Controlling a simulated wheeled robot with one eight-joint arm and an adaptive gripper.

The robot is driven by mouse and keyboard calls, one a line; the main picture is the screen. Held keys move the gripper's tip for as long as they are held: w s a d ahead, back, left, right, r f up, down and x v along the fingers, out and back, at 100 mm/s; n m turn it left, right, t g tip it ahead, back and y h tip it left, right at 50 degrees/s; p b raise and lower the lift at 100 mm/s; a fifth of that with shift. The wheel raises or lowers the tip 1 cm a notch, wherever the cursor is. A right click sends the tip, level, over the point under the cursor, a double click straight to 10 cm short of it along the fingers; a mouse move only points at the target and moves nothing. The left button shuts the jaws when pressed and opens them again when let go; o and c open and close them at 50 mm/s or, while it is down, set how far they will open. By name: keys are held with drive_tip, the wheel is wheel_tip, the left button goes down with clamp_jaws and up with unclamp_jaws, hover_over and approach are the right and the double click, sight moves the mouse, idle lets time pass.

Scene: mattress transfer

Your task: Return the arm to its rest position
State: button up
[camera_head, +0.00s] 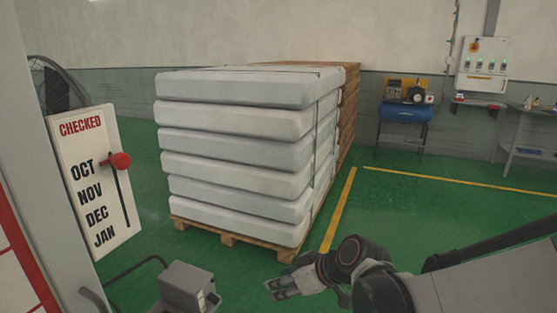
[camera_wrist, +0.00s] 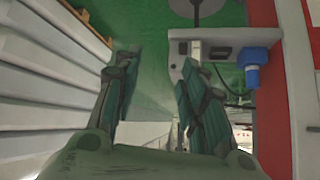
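My arm reaches in from the lower right of the head view, low over the green floor. My gripper (camera_head: 277,286) is in front of the right part of the mattress stack, apart from it. In the wrist view, the two dark green fingers of my gripper (camera_wrist: 158,65) stand apart with nothing held between them. The stack of white mattresses (camera_head: 235,145) is strapped and lies on a wooden pallet (camera_head: 228,239). It also shows at the left edge of the wrist view (camera_wrist: 40,75).
A "CHECKED" board (camera_head: 95,190) with a red knob (camera_head: 120,161) stands at left. A grey box (camera_head: 187,285) is at the bottom. A blue compressor (camera_head: 405,112) and control panel (camera_head: 483,65) are at the back right. The green floor right of the stack is clear.

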drive_tip(key=s+d+r+m+h, duration=0.3)
drive_tip(key=s+d+r+m, duration=0.1)
drive_tip(key=s+d, duration=0.4)
drive_tip(key=s+d+r+m+t+h, duration=0.1)
drive_tip(key=s+d+r+m+h, duration=0.3)
drive_tip(key=s+d, duration=0.4)
drive_tip(key=d+m, duration=0.1)
drive_tip(key=d, duration=0.1)
drive_tip(key=shift+s+d+t, duration=0.3)
drive_tip(key=shift+s+d, duration=0.05)
drive_tip(key=shift+s, duration=0.05)
